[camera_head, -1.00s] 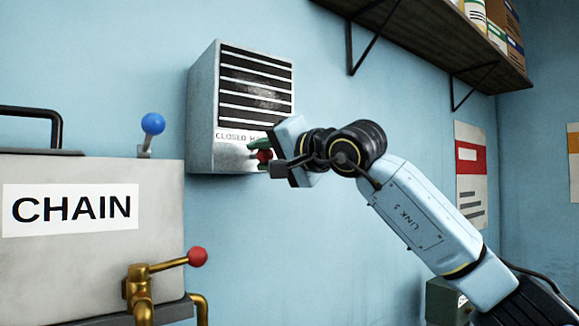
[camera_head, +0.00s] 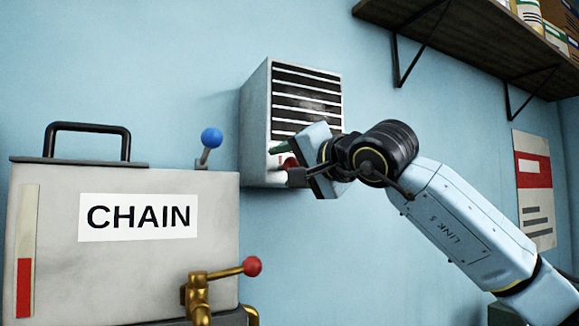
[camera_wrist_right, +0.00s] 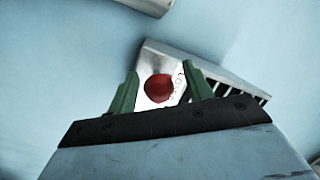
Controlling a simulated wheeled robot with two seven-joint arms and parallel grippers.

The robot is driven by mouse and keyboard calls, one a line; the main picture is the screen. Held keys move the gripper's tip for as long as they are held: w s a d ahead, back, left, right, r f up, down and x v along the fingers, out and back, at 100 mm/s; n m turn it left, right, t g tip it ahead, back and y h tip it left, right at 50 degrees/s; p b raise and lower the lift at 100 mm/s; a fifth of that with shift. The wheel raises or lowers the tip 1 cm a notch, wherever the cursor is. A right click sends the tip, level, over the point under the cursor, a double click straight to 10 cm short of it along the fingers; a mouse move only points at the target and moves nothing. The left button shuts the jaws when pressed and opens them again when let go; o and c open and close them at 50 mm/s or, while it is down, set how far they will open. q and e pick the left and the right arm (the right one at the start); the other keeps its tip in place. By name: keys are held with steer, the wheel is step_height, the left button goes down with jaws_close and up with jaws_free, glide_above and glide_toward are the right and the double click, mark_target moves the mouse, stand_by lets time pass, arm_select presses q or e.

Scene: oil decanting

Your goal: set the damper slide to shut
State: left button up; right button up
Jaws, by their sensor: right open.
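The damper is a grey metal vent box (camera_head: 256,125) on the blue wall, with a dark slatted grille. Its red slide knob (camera_head: 291,163) sits low on the front, near the left side. In the right wrist view the knob (camera_wrist_right: 158,88) lies between two green fingers, with a visible gap on each side, and a few printed letters show beside it. My right gripper (camera_head: 286,160) is open around the knob and hides most of the label in the head view. My left gripper is not in view.
A grey tank (camera_head: 130,270) marked CHAIN stands at the left, with a blue-knobbed lever (camera_head: 211,138) and a brass valve with a red-knobbed handle (camera_head: 252,266). A bracketed shelf (camera_head: 450,35) is at upper right. A poster (camera_head: 534,190) hangs below it.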

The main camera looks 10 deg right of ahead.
steer(key=shift+d, duration=0.1)
steer(key=b+v, duration=0.4)
steer(key=v, duration=0.9)
steer(key=shift+s, duration=0.15)
